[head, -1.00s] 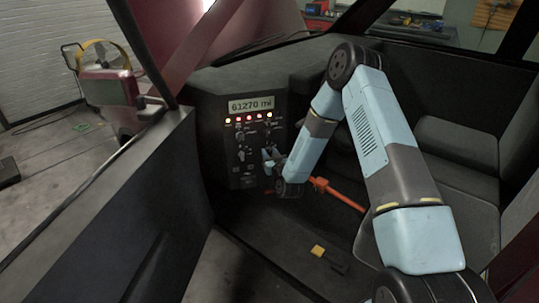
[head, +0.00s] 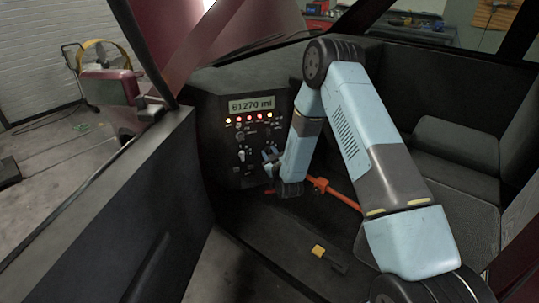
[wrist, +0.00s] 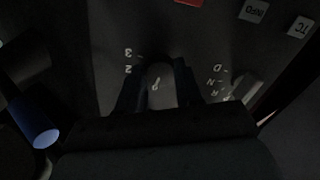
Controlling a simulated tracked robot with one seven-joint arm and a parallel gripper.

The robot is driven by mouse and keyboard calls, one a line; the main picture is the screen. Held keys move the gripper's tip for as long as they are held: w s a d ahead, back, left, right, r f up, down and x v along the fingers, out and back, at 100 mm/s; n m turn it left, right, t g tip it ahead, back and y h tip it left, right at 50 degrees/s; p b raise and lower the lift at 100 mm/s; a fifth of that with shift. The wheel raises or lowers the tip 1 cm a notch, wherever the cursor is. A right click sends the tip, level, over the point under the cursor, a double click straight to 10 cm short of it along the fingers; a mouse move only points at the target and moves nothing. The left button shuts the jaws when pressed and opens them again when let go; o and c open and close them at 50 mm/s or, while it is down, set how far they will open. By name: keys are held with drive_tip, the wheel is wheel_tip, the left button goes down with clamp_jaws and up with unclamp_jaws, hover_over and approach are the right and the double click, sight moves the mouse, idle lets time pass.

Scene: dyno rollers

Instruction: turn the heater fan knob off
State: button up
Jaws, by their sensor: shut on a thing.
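The heater fan knob (wrist: 161,86) shows in the wrist view as a dark grey rounded knob with a pale mark, on a black panel. The numbers 3 and 2 are printed to its left; its other marks are hidden by my gripper. My gripper (wrist: 160,92) is shut on the knob, with one dark finger on each side. In the head view my gripper (head: 269,160) is against the right part of the dashboard panel (head: 222,145), and the knob cannot be made out there.
The gear selector (wrist: 246,90), marked D, N, R, P, is close to the right finger in the wrist view. INFO (wrist: 254,11) and TC (wrist: 299,27) buttons are above it. In the head view an orange lever (head: 338,194) is below my wrist, and the open door (head: 120,200) stands left.

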drive_tip(key=shift+n, duration=1.1)
drive_tip(key=shift+f, duration=0.1)
drive_tip(key=o, duration=1)
drive_tip(key=shift+o, duration=0.2)
drive_tip(key=shift+s, duration=0.1)
drive_tip(key=v, duration=1.3)
drive_tip(key=shift+s, duration=0.3)
drive_tip(key=shift+d, duration=0.1)
